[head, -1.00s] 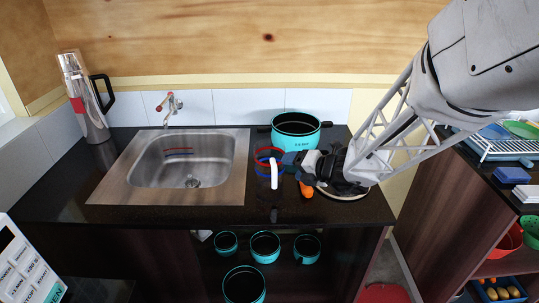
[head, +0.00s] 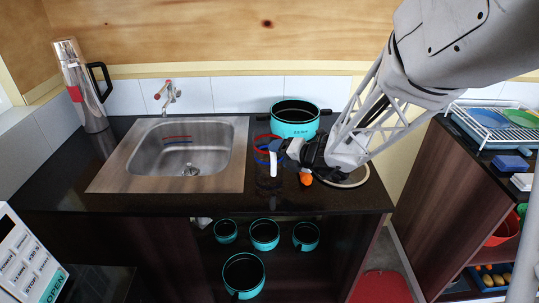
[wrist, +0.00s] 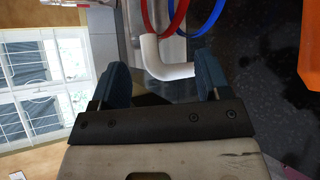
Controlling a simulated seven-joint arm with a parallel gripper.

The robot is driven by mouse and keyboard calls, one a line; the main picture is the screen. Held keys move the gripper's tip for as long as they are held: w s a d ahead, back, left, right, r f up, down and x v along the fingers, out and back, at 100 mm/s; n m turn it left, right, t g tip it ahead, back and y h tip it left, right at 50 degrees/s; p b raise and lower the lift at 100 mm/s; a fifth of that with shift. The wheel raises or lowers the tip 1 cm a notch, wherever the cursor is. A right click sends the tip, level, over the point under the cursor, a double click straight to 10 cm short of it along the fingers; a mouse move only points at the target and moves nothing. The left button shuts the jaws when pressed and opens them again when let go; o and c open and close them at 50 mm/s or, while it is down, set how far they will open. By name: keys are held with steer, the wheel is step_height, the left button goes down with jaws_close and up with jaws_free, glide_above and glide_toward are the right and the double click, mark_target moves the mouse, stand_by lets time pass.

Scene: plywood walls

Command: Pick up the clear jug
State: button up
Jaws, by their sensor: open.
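The clear jug (head: 262,158) stands on the dark counter right of the sink. Its see-through body is hard to make out. A red band, a blue band and a white handle show it. In the wrist view the white handle (wrist: 165,62) lies between my fingertips, with the bands at the top. My gripper (head: 280,147) is at the handle from the right, and its blue fingers (wrist: 160,68) are spread to either side of it. I cannot tell whether a finger touches the handle.
A teal pot (head: 295,128) stands behind the jug and gripper. The sink (head: 188,155) is to the left, and a steel flask (head: 82,90) is in the far left corner. Several teal pots sit below the counter.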

steer(key=shift+x, duration=0.95)
steer(key=shift+c, duration=0.3)
steer(key=shift+f, duration=0.1)
jaws_close()
